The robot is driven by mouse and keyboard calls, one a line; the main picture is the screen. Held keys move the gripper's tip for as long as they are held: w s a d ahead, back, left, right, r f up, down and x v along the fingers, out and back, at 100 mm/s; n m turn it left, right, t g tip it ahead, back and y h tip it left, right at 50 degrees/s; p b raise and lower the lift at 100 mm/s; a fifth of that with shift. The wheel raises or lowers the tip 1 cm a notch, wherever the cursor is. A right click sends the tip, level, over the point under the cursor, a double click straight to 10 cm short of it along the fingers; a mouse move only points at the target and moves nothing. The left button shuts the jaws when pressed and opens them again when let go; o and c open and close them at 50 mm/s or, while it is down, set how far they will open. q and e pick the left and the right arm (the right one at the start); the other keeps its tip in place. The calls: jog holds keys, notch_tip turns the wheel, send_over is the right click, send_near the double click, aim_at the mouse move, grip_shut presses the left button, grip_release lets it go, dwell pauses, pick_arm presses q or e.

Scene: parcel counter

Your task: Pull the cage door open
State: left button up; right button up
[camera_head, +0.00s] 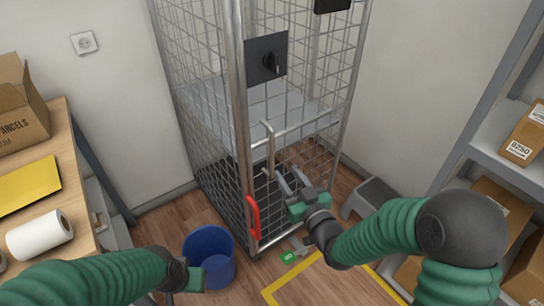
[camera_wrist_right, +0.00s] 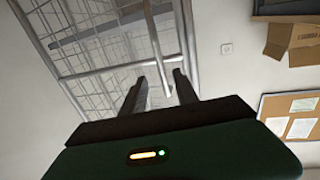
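The wire cage (camera_head: 200,100) stands against the back wall, with a mesh door (camera_head: 310,150) and a grey bar handle (camera_head: 268,145) at the door's left side. My right gripper (camera_head: 280,182) is just below and right of this handle, its fingers apart and pointing at the cage. In the right wrist view, a grey bar (camera_wrist_right: 156,50) runs down toward the gap between the two open fingers (camera_wrist_right: 160,85). I cannot tell whether they touch it. My left gripper (camera_head: 188,277) is low beside the blue bucket; its fingers do not show clearly.
A black latch plate with a knob (camera_head: 266,60) is above the handle; a red handle (camera_head: 253,217) is on the cage post. A table (camera_head: 72,165) is left, shelves (camera_head: 485,152) right.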

aim_at(273, 154)
jog(key=b+x, duration=0.1)
jog(key=x, duration=0.9)
jog(key=shift+w+a, duration=0.2)
jog(key=shift+w, duration=0.15)
grip_shut()
dwell(0.7)
